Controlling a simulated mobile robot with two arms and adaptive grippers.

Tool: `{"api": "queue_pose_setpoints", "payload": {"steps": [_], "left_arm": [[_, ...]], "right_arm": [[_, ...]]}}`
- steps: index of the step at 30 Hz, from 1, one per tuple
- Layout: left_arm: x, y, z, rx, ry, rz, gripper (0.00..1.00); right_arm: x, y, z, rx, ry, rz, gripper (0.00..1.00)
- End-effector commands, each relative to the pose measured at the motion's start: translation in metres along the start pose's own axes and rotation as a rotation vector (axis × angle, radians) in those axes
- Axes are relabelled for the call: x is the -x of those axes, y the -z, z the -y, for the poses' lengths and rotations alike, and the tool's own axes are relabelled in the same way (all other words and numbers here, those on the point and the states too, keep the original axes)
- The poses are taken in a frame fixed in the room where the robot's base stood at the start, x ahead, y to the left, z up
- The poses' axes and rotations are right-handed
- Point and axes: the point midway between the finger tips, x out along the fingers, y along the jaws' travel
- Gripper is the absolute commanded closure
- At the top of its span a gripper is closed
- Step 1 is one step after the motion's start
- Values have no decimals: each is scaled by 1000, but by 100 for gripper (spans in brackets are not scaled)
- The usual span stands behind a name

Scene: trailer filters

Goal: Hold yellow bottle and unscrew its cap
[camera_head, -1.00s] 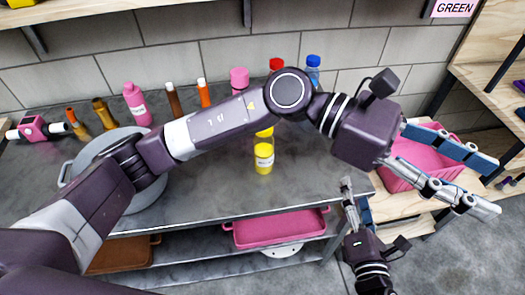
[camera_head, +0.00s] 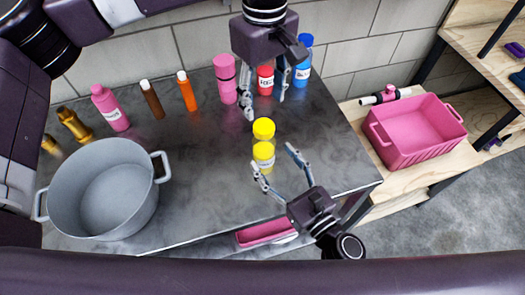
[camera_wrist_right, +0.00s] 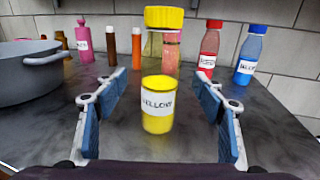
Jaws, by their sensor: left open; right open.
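The yellow bottle (camera_head: 263,155) stands upright on the dark metal table with its yellow cap (camera_head: 263,127) above. In the right wrist view the labelled yellow body (camera_wrist_right: 157,108) is centred, with the cap (camera_wrist_right: 164,18) higher up. A clear-looking stretch lies between them; I cannot tell how cap and body join. My left gripper (camera_head: 265,107) is open and points down just behind the cap, empty. My right gripper (camera_head: 273,158) is open in front of the bottle, pointing at it. In its wrist view the bottle shows between its fingers (camera_wrist_right: 160,77), with gaps on both sides.
A grey pot (camera_head: 105,190) stands at the table's left. Behind are a pink bottle (camera_head: 226,80), red bottle (camera_head: 265,82), blue bottle (camera_head: 302,74) and several others along the wall. A pink crate (camera_head: 412,135) is on the wooden shelf at right.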

Motion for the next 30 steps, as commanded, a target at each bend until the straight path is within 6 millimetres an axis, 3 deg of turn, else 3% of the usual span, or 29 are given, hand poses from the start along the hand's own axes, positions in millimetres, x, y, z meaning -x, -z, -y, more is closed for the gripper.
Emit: {"api": "queue_pose_setpoints", "payload": {"steps": [9, 22, 30], "left_arm": [[0, -1, 0, 0, -1, 3, 51], [0, -1, 0, 0, -1, 4, 51], [0, -1, 0, 0, -1, 4, 51]], "right_arm": [[-41, 0, 1, 0, 0, 0, 37], [-48, 1, 1, -2, 2, -2, 37], [-48, 0, 1, -2, 2, -1, 67]]}}
